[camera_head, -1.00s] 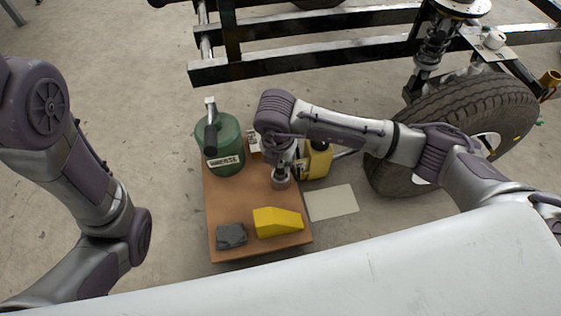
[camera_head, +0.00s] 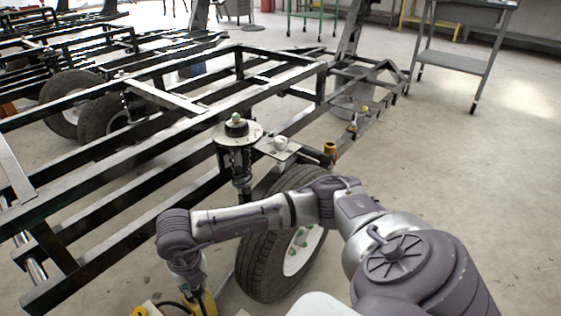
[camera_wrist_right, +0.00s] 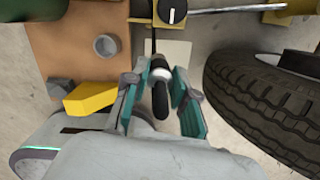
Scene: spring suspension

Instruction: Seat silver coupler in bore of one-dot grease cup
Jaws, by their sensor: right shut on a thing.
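My right gripper (camera_wrist_right: 158,85) is shut on a dark, rounded piece with a silver collar (camera_wrist_right: 159,66), likely the silver coupler. A thin black line, perhaps a hose, runs from it toward a yellow body at the top of the wrist view. In the head view the gripper (camera_head: 190,280) hangs low left of the wheel, its fingertips hard to see. On the frame side stand a white cup-like piece (camera_head: 280,143) on a bracket and a brass cup (camera_head: 329,148). No dots can be made out on either. My left gripper is not in view.
A large tire (camera_head: 268,245) stands beside my right arm, with the strut (camera_head: 238,160) and black frame rails above it. In the wrist view a brown board (camera_wrist_right: 60,50) bears a grey cup (camera_wrist_right: 106,46), a yellow block (camera_wrist_right: 90,99) and a dark block (camera_wrist_right: 59,87).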

